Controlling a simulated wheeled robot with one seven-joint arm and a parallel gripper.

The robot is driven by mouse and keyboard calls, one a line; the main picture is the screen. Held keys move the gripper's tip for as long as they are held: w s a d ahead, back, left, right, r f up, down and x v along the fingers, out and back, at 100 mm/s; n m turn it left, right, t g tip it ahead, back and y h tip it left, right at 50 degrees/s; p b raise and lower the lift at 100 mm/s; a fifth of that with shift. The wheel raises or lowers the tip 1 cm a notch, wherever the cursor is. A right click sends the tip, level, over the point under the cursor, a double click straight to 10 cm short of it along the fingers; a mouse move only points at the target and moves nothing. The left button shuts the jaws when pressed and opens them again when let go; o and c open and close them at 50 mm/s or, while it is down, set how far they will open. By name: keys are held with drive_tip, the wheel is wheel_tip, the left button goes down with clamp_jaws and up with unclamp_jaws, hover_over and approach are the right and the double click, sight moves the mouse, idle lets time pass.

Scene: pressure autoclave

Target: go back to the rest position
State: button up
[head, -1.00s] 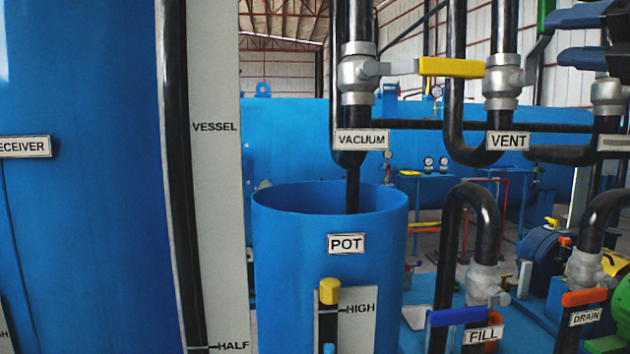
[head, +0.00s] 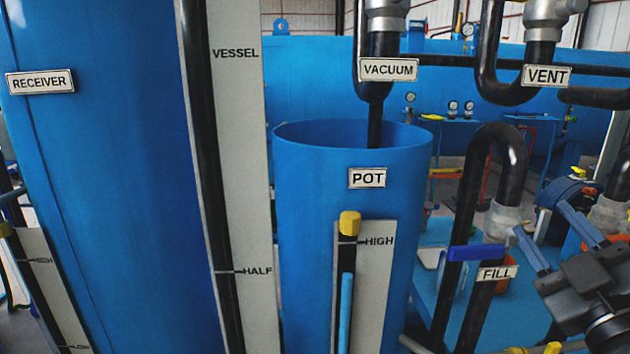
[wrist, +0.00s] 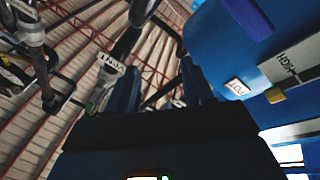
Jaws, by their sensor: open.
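My gripper (head: 543,220) is at the lower right of the head view, with two blue fingers spread apart and nothing between them. Its dark body covers the area to the right of the FILL label and hides the drain valve. In the wrist view, my gripper (wrist: 158,82) points up toward the roof, with dark blue fingers apart and empty. It is clear of the blue pot (head: 350,150) and right of the FILL pipe's blue handle (head: 475,252). I cannot tell its depth gap from the pipes.
The tall blue receiver (head: 110,180) and the vessel gauge board (head: 240,150) stand at left. Black VACUUM (head: 375,90) and VENT (head: 490,80) pipes hang above. The FILL pipe (head: 475,190) bends close left of the gripper. A blue tank (head: 310,75) lies behind.

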drive_tip(key=s+a+f+m+g+h, duration=0.1)
drive_tip(key=s+a+f+m+g, duration=0.15)
drive_tip(key=s+f, duration=0.6)
drive_tip(key=s+a+f+m+g, duration=0.1)
drive_tip(key=s+a+f+m, duration=0.3)
drive_tip(key=s+f, duration=0.45)
drive_tip(key=s+f+m+g+y, duration=0.1)
drive_tip(key=s+f, duration=0.1)
drive_tip(key=s, duration=0.8)
drive_tip(key=s+a+f+m+g+y, duration=0.1)
drive_tip(key=s+f+g, duration=0.1)
drive_tip(key=s, duration=0.8)
drive_tip(key=shift+a, duration=0.3)
